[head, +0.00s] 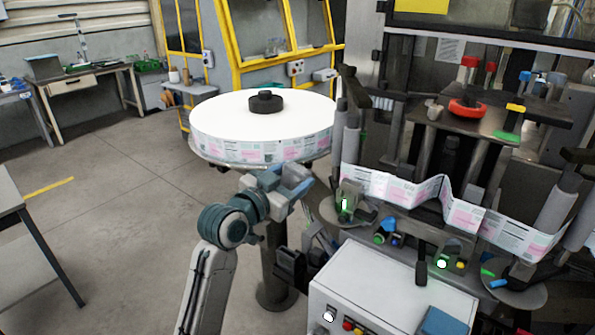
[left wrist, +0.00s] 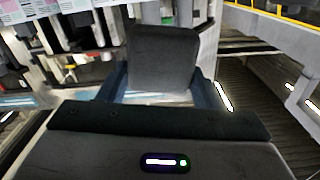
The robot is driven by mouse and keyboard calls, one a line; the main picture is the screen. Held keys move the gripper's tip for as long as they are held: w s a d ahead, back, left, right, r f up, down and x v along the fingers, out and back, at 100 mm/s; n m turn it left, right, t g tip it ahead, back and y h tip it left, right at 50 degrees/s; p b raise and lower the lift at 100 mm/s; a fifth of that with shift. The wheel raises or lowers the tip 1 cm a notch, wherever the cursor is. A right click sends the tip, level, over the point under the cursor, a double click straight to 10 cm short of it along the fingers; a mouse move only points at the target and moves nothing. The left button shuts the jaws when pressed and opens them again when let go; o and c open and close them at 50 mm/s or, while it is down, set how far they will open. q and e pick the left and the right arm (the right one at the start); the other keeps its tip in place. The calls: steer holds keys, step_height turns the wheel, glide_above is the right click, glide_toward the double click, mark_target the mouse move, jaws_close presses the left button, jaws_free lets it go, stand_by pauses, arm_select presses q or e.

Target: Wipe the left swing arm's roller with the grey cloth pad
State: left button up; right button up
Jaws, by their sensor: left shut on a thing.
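My left gripper (head: 289,186) is shut on the grey cloth pad (head: 296,172), in front of the large label reel. In the left wrist view the pad (left wrist: 162,60) is a dark grey block between the blue fingers. Upright grey rollers (head: 352,140) stand at the left end of the label web, to the right of the gripper and apart from it. I cannot tell which of them belongs to the left swing arm. My right gripper is not in view.
The white label reel (head: 215,117) lies flat behind the gripper. The printed web (head: 400,188) runs across the machine. A white control box (head: 385,285) with buttons stands below it. More grey rollers (head: 558,205) stand at the right.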

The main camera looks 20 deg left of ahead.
mark_target(292, 178)
arm_select(q)
steer(key=shift+s, duration=0.2)
steer(key=shift+p+v, duration=0.3)
steer(key=shift+v, duration=1.2)
steer(key=shift+a, duration=0.1)
steer(key=shift+w, duration=0.15)
